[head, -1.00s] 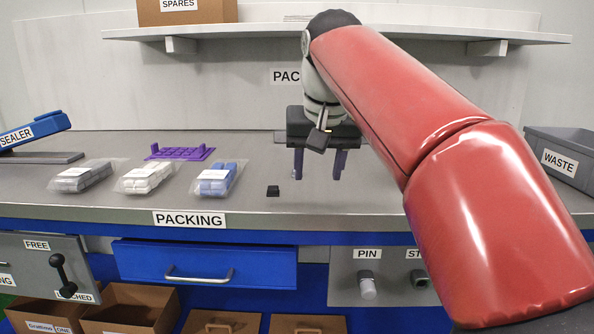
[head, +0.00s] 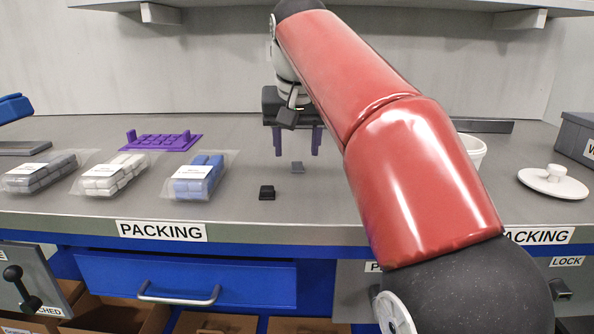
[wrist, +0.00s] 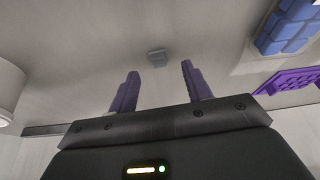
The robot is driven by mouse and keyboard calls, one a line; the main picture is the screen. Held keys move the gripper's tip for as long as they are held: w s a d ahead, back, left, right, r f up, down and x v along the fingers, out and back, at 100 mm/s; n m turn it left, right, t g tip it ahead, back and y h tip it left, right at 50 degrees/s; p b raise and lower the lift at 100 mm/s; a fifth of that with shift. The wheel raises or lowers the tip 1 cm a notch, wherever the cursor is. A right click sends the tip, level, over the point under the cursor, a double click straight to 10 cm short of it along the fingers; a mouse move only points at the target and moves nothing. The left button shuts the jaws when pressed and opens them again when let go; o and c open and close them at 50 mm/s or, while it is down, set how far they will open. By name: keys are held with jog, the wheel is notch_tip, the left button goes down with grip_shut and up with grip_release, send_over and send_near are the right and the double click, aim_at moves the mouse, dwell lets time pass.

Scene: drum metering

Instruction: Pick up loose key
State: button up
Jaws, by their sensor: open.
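Two small keys lie loose on the grey bench: a black one (head: 267,192) near the front edge and a grey one (head: 297,167) farther back. I cannot tell which one the task means. My gripper (head: 298,145) hangs above the bench behind the grey key, pointing down, with its purple fingers apart and nothing between them. In the wrist view, the grey key (wrist: 157,58) lies just beyond the open fingertips of my gripper (wrist: 160,72), roughly centred between them. The black key is not in the wrist view.
Bags of grey (head: 40,175), white (head: 108,177) and blue (head: 198,178) keys lie to the left, before a purple rack (head: 160,142). A white tub (head: 474,150) stands partly behind my arm. A white lid (head: 553,183) lies at right. Bench around the loose keys is clear.

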aim_at(297, 163)
jog(key=x, duration=0.3)
jog(key=shift+w+d+f+b, duration=0.1)
jog(key=shift+f+b, duration=0.15)
jog(key=shift+b, duration=0.05)
jog(key=c, duration=1.1)
